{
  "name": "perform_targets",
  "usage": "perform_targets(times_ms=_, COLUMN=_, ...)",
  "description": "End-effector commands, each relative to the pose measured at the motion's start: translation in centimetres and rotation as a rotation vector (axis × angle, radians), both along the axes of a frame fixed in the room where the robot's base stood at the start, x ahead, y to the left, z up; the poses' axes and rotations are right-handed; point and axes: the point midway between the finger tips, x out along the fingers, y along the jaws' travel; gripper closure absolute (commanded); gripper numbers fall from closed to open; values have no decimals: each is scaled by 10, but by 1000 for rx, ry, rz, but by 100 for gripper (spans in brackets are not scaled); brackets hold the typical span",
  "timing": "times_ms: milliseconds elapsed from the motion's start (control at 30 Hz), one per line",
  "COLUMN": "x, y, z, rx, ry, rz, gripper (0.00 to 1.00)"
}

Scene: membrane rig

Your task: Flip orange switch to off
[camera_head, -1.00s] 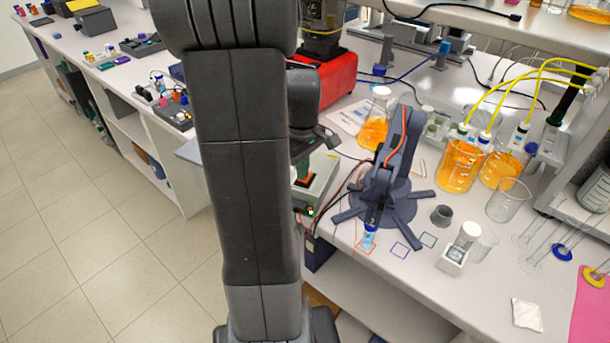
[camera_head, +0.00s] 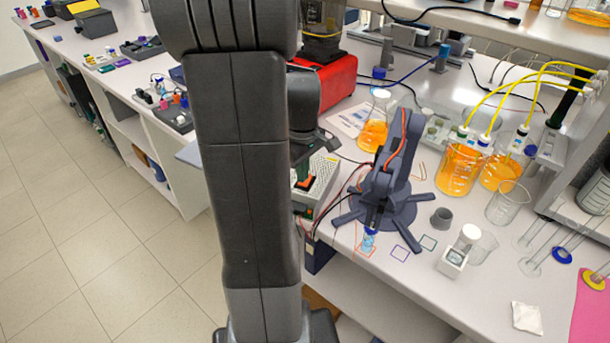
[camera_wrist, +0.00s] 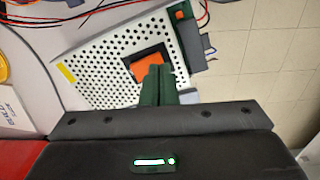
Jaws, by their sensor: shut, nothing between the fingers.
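The orange switch (camera_wrist: 148,66) sits in a dark square frame on the white perforated top of a box (camera_wrist: 100,72). In the head view the switch (camera_head: 305,183) is small and partly covered, and the box (camera_head: 326,168) stands at the bench's front edge. My gripper (camera_wrist: 160,72) has dark green fingers, shut together and empty. In the wrist view its tips overlap the lower right of the switch; I cannot tell whether they touch it. Which way the switch is tipped is unclear.
A dark robot-arm model (camera_head: 385,190) with spread feet stands right of the box. Red and black wires run between them. A red device (camera_head: 325,85) stands behind. Beakers of orange liquid (camera_head: 460,168) are farther right. The floor at left is clear.

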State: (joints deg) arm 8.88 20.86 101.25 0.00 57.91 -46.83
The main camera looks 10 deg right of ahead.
Motion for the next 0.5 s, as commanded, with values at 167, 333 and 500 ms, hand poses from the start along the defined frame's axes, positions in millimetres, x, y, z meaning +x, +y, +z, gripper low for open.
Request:
perform_targets(times_ms=167, x=0, y=0, z=19, rx=-1, ry=-1, rz=0, gripper=100)
perform_targets(times_ms=333, x=0, y=0, z=33, rx=0, ry=-1, rz=0, gripper=100)
perform_targets(times_ms=500, x=0, y=0, z=46, rx=0, ry=-1, rz=0, gripper=100)
